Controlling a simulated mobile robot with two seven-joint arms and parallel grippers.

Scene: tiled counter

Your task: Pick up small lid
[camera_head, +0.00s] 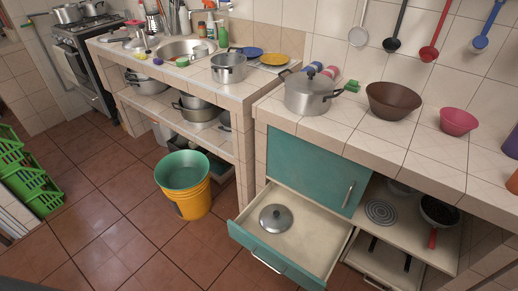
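A small round metal lid (276,217) with a dark knob on top lies flat in the open drawer (310,233), towards its left side. The drawer has a teal front and a pale inside, and is pulled out below a closed teal door. The lid is in plain view with nothing on it. Neither of my grippers shows clearly in the head view.
A lidded pot (309,97), a brown bowl (393,101) and a pink bowl (457,121) stand on the tiled counter above the drawer. A yellow bucket with a green basin (182,170) stands on the floor to the left. Floor before the drawer is mostly clear.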

